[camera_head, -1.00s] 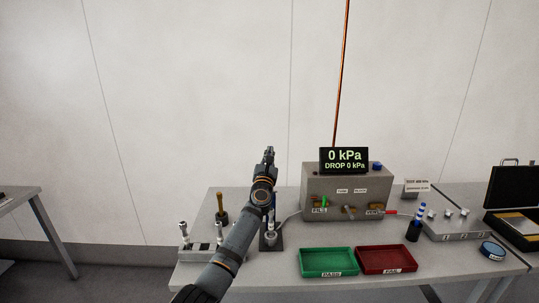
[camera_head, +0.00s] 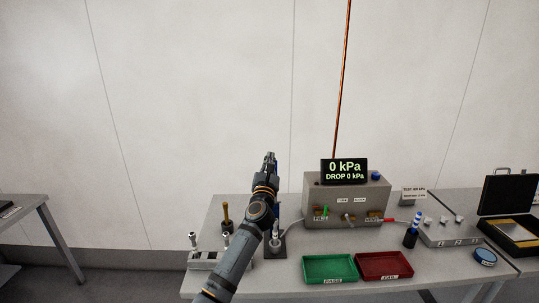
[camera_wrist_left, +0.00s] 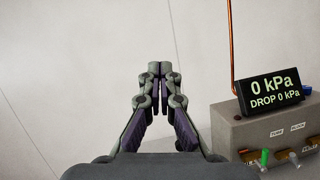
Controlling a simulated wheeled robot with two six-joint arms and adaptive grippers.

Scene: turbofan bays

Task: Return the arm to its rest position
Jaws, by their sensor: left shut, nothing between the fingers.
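My left gripper (camera_head: 270,158) is raised above the bench, pointing up and away toward the wall, left of the grey pressure box. In the left wrist view its fingers (camera_wrist_left: 159,70) are together and hold nothing. My left arm comes in from the bottom and hides part of the bench and of a small stand (camera_head: 275,243) behind it. The right gripper does not show in any view.
The pressure box (camera_head: 347,207) with its display (camera_head: 344,171) reading 0 kPa stands on the bench. A green tray (camera_head: 329,268) and a red tray (camera_head: 383,266) lie in front. A block with silver fittings (camera_head: 203,259) is left of my arm. Air above is clear.

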